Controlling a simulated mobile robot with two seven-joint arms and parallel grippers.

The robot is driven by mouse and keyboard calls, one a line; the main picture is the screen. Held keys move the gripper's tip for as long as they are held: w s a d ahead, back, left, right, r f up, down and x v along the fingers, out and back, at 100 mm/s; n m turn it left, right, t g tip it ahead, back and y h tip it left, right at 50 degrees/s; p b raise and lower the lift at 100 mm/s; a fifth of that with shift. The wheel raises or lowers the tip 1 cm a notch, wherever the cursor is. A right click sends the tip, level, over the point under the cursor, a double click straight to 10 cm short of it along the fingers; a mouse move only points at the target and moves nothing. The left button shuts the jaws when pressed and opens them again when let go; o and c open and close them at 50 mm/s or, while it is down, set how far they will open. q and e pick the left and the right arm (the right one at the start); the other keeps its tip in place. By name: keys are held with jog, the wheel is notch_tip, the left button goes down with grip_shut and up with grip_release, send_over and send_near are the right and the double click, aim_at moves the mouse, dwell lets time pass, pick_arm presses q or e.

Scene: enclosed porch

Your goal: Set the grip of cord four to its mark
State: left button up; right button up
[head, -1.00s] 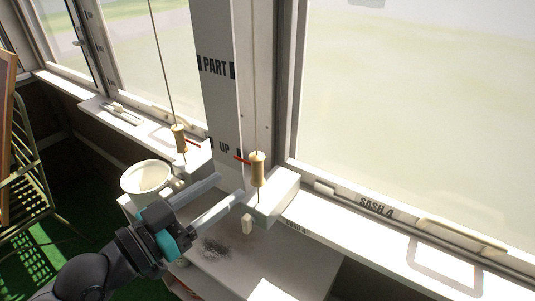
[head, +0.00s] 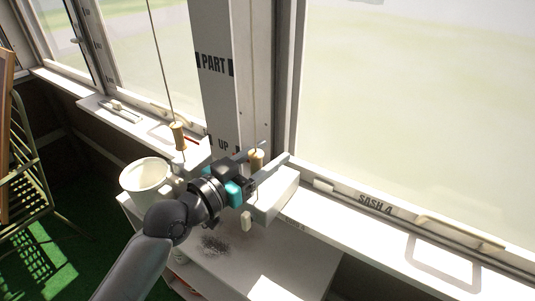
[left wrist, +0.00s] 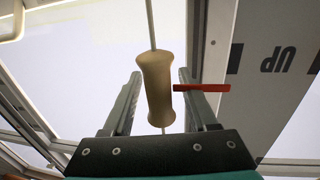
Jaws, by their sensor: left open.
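Cord four's grip is a tan wooden spool-shaped handle (head: 257,158) on a thin cord (head: 254,95), above the white block by the sill marked SASH 4. My left gripper (head: 275,150) is open, with its fingers reaching past the grip on either side. In the left wrist view the grip (left wrist: 158,90) stands between the two open fingers (left wrist: 160,78), with gaps visible. A red pointer (left wrist: 205,87) sits right of the grip at about its mid-height; in the head view my gripper hides it. My right gripper is not in view.
A second cord with a similar grip (head: 178,135) and red pointer hangs to the left. A white pot (head: 146,180) stands close beside my left forearm. The post (head: 213,90) reads PART and UP. A low white shelf (head: 285,255) lies below.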

pick_arm(q)
jog(key=shift+w+d, duration=0.1)
grip_shut()
dwell(0.5)
dwell(1.0)
